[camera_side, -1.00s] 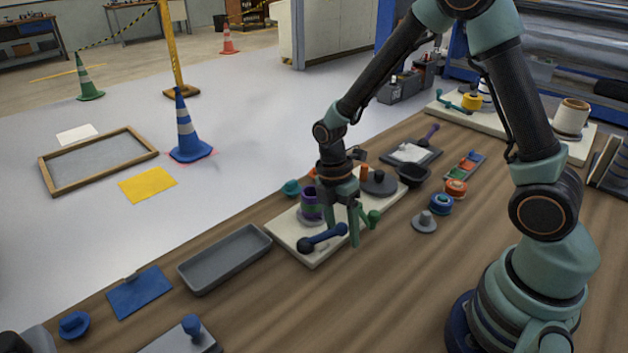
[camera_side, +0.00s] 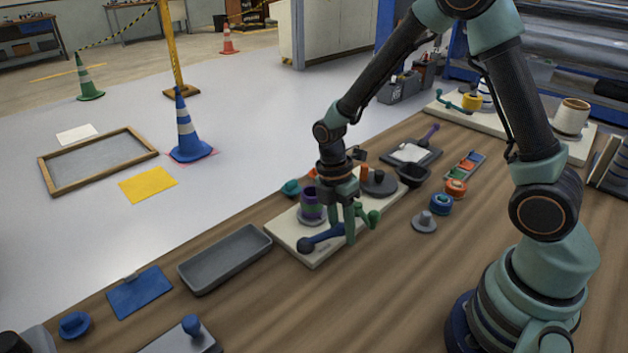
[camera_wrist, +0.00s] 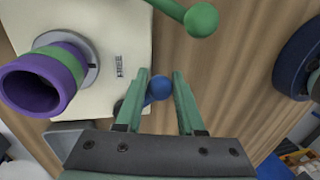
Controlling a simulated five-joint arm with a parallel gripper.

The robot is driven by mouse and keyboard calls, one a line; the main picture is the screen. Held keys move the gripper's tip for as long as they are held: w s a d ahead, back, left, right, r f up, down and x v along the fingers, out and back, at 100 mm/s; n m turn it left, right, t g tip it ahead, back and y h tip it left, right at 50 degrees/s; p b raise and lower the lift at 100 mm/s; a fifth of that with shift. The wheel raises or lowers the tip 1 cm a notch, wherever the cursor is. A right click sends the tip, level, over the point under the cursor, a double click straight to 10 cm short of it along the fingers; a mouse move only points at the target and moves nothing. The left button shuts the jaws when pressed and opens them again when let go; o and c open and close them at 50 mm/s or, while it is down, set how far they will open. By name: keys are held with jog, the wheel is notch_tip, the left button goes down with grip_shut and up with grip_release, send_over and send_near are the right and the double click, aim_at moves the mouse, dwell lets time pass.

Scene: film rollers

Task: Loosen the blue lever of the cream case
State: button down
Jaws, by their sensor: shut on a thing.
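The cream case (camera_side: 290,246) is a flat slab on the wooden bench; it also shows in the wrist view (camera_wrist: 120,30). Its blue lever (camera_side: 323,238) has a dark round hub at the front left corner and points right toward my gripper (camera_side: 345,230). In the wrist view the lever's blue ball end (camera_wrist: 158,88) lies between my gripper's green fingers (camera_wrist: 160,80), and the gripper is shut on it. The fingers partly hide the ball in the side view. A green lever (camera_side: 370,219) sticks out of the case's right edge, just beside the fingers.
A purple and green roller (camera_side: 311,205) stands on the case, left of my gripper; a grey round lid (camera_side: 379,184) is behind. A grey tray (camera_side: 225,260) lies to the left. Blue and orange rings (camera_side: 441,204) and a grey knob stand right.

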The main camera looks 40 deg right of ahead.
dwell(0.8)
jog(key=shift+w+d+n, duration=0.3)
jog(key=shift+w+n, duration=0.4)
jog(key=shift+n, duration=0.4)
jog(key=c, duration=0.5)
grip_release()
jog(key=shift+c, duration=0.2)
jog(key=shift+r, duration=0.1)
notch_tip(320, 180, up, 12)
jog(key=w, duration=0.2)
jog(key=shift+w, duration=0.1)
